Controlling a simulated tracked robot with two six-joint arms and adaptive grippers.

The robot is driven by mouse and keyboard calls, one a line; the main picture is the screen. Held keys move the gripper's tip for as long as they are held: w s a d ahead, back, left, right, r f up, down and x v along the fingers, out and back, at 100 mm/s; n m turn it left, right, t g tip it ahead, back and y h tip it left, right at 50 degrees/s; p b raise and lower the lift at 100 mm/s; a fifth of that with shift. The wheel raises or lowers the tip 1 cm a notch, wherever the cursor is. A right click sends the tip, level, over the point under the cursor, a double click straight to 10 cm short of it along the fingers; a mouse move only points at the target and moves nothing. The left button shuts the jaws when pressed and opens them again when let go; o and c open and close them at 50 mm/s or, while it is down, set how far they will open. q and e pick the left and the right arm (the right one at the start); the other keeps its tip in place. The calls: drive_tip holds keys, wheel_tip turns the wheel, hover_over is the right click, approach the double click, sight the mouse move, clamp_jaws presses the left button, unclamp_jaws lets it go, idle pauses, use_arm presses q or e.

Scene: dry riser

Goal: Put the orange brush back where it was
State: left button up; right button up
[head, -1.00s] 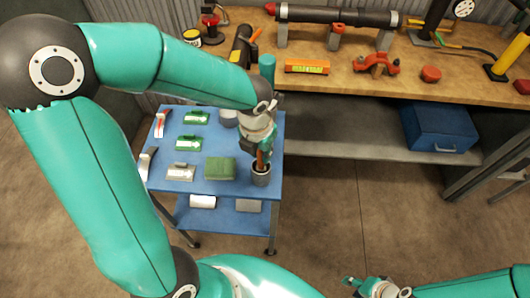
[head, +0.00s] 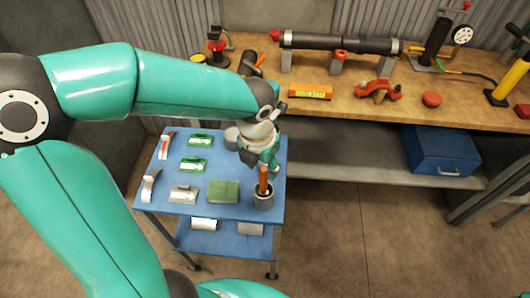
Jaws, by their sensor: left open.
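The orange brush (head: 263,179) stands upright in a small grey cup (head: 264,202) at the front right corner of the blue cart top. Its handle sticks up out of the cup; its lower end is hidden inside. My left gripper (head: 262,163) is open, just above and behind the handle in this view. I cannot tell whether a finger still touches the handle. My right gripper is out of view.
The blue cart (head: 225,213) also holds a green block (head: 223,191), green-topped tools (head: 193,166) and grey scrapers (head: 183,194). Behind it is a wooden workbench (head: 350,106) with a dark pipe (head: 340,43) and an orange level (head: 310,92).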

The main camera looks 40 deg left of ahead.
use_arm(q)
wheel_tip(320, 180, up, 6)
drive_tip(key=shift+s+r, duration=0.2)
drive_tip(key=shift+s, duration=0.2)
idle(0.3)
